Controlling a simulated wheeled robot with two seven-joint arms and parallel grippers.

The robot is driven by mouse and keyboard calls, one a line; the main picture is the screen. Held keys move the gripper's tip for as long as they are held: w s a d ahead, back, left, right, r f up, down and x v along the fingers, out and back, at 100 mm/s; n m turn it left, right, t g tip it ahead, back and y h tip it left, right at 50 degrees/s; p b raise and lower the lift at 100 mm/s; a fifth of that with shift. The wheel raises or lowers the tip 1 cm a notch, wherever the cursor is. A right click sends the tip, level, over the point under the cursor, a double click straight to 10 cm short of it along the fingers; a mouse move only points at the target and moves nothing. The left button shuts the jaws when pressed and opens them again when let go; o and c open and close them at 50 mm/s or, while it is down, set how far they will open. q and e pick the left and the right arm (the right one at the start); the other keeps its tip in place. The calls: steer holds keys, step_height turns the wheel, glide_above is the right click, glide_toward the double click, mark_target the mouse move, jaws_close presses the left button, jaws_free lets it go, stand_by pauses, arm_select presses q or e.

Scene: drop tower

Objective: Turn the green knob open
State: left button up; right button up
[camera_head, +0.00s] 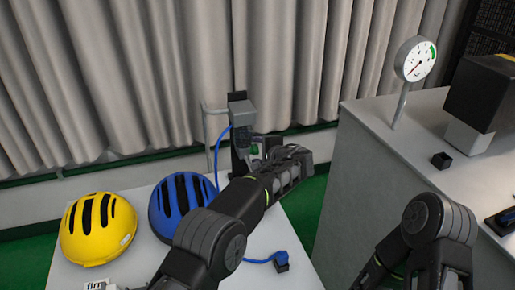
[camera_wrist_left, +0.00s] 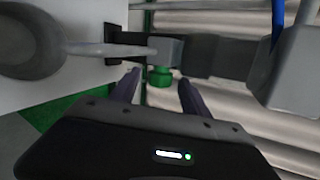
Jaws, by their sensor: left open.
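The green knob (camera_head: 254,150) sits on a grey and black valve unit (camera_head: 241,115) behind the table, partly hidden by my left arm in the head view. In the left wrist view the green knob (camera_wrist_left: 160,76) is just beyond and between the two fingertips of my left gripper (camera_wrist_left: 159,88). That gripper is open, with a finger on each side of the knob's line; I cannot tell if either touches it. In the head view the left hand (camera_head: 268,147) is close to the valve, its fingers mostly hidden. My right arm shows at lower right, its gripper out of view.
A yellow helmet (camera_head: 97,229) and a blue helmet (camera_head: 182,204) lie on the white table (camera_head: 300,262). A blue hose (camera_head: 218,158) runs from the valve. A round gauge (camera_head: 416,59) stands on the grey counter (camera_head: 375,115) at right. Curtains hang behind.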

arm_select(q)
steer(key=shift+w+a+f, duration=0.1)
steer(key=shift+w, duration=0.05)
jaws_close()
stand_by(0.6)
